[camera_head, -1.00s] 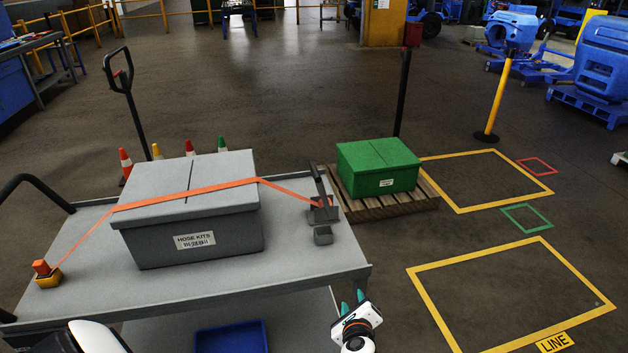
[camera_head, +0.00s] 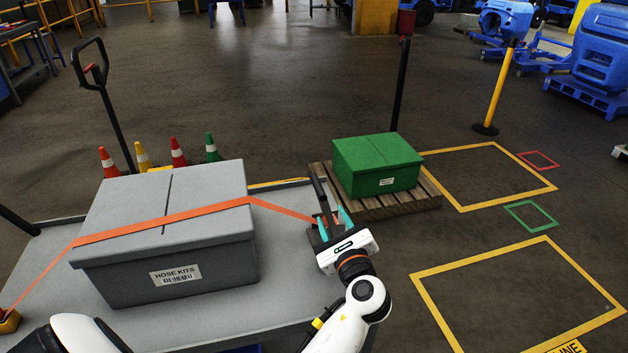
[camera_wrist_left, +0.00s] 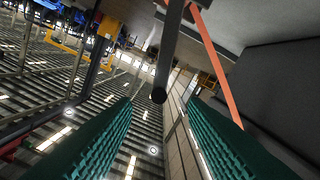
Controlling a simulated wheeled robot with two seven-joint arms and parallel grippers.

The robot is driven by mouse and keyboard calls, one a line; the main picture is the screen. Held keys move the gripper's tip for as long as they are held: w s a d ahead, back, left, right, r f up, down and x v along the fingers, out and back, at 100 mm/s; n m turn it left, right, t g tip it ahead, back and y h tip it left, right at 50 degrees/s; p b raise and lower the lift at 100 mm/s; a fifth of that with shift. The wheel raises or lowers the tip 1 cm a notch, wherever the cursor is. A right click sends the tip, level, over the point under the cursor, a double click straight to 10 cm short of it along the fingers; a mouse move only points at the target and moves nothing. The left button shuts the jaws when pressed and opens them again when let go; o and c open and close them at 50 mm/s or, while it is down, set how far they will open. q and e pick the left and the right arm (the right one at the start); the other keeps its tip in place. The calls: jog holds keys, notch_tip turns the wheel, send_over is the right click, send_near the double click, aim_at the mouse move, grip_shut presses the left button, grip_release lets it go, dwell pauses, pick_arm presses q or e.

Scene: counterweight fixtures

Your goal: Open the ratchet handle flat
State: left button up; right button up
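The ratchet handle (camera_head: 319,190) is a dark bar that stands up, tilted, at the right edge of the cart. The orange strap (camera_head: 190,217) runs over the grey hose-kits box (camera_head: 165,255) to the ratchet, whose body is largely hidden by my gripper. My left gripper (camera_head: 334,225) is open at the ratchet, its teal fingers apart. In the left wrist view the handle (camera_wrist_left: 169,45) points toward the camera. Its round end appears between the fingers (camera_wrist_left: 160,103), with gaps on both sides, and no grip shows. My right gripper is not in view.
The grey cart top (camera_head: 225,312) carries the box. A green box (camera_head: 376,167) on a wooden pallet (camera_head: 405,205) stands just beyond the ratchet. Several cones (camera_head: 177,152) and a pallet-jack handle (camera_head: 115,115) stand behind the cart. The yellow-marked floor (camera_head: 515,300) at right is clear.

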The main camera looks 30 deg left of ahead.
aim_at(319, 189)
pick_arm(q)
jog(key=x, duration=0.3)
jog(key=p+x, duration=0.1)
jog(key=x, duration=0.1)
jog(key=shift+r, duration=0.35)
jog(key=x, duration=0.4)
jog(key=shift+w+a+f, duration=0.2)
jog(key=shift+a+f, duration=0.05)
jog(key=shift+a, duration=0.05)
jog(key=shift+w+a, duration=0.5)
jog(key=shift+a, duration=0.05)
jog(key=c, duration=0.7)
grip_shut()
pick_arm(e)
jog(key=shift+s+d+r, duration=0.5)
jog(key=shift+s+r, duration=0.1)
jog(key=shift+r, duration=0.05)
